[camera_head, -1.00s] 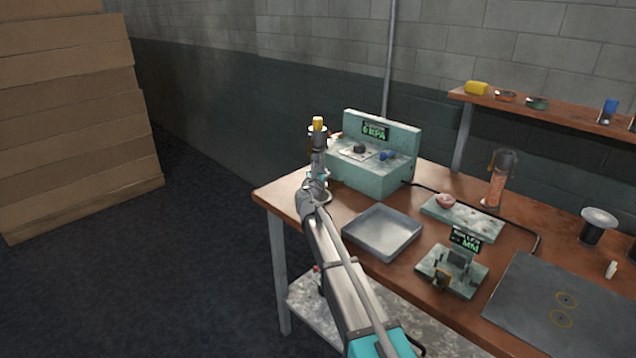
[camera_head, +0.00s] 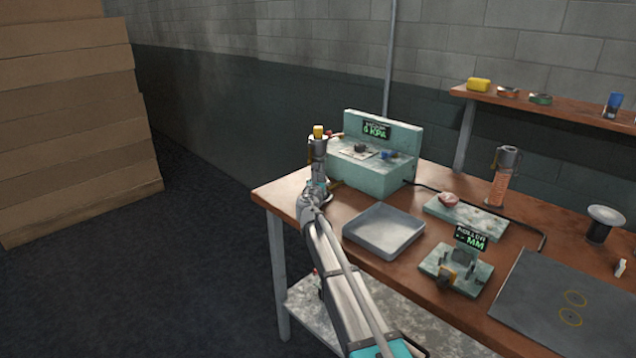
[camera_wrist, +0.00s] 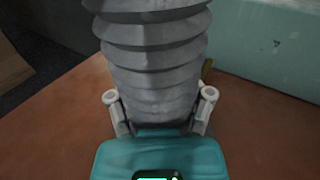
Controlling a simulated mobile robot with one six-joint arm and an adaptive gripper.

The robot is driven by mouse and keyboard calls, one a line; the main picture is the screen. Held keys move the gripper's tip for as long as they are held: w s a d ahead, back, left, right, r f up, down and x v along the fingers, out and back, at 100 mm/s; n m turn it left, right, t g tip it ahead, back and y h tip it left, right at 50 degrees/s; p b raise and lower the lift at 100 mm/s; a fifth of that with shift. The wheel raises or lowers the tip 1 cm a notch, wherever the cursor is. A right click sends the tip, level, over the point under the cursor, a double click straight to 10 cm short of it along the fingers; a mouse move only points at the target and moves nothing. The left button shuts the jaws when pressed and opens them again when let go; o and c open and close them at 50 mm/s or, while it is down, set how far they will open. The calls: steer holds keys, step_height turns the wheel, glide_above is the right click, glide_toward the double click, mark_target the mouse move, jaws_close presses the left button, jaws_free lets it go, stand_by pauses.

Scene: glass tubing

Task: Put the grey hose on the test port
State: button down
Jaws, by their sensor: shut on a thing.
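The grey hose (camera_wrist: 155,60) is ribbed and fills the upper middle of the wrist view. My gripper (camera_wrist: 160,98) has one pale finger on each side of it and is shut on it. In the head view my gripper (camera_head: 319,172) is at the left end of the bench, beside the teal tester (camera_head: 375,177) with a green kPa display. The hose (camera_head: 318,148) shows there as a small grey piece with a yellow piece above it. The test port cannot be made out; my arm and the hose cover the tester's left side. Contact between hose and port cannot be told.
A grey tray (camera_head: 384,232) lies in front of the tester. A small gauge stand (camera_head: 457,266), a pale green plate (camera_head: 466,217), an orange-filled cylinder (camera_head: 502,180) and a dark mat (camera_head: 545,310) are further right.

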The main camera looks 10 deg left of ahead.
steer(key=shift+f, duration=0.1)
jaws_free()
stand_by(0.3)
steer(key=s, duration=1.2)
steer(key=shift+a, duration=0.4)
stand_by(0.4)
